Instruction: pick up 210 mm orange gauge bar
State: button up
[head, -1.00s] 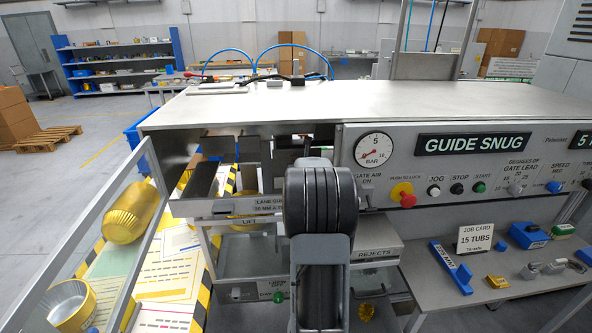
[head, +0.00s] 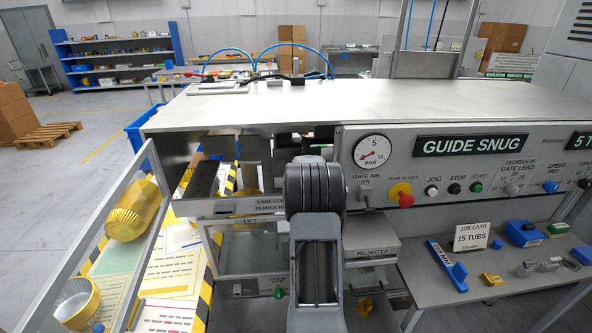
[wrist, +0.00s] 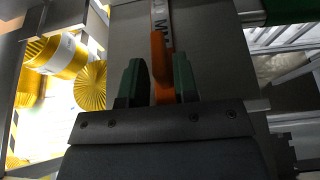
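The orange gauge bar (wrist: 159,62) shows in the wrist view, running lengthwise away from me over a grey surface with partly visible lettering. My gripper (wrist: 158,82) has its two green fingertips on either side of the bar's near part. In the head view my own arm hides the gripper and the orange bar.
A yellow fluted cup stack (head: 133,208) lies at left. The machine's steel top (head: 340,105) and control panel stand ahead. A blue bar (head: 447,267), a job card (head: 471,237) and small blocks sit on the right shelf (head: 425,285). The rejects tray (head: 370,250) is close right of my arm.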

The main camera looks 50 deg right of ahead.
grip_shut()
jog(key=shift+r, duration=0.15)
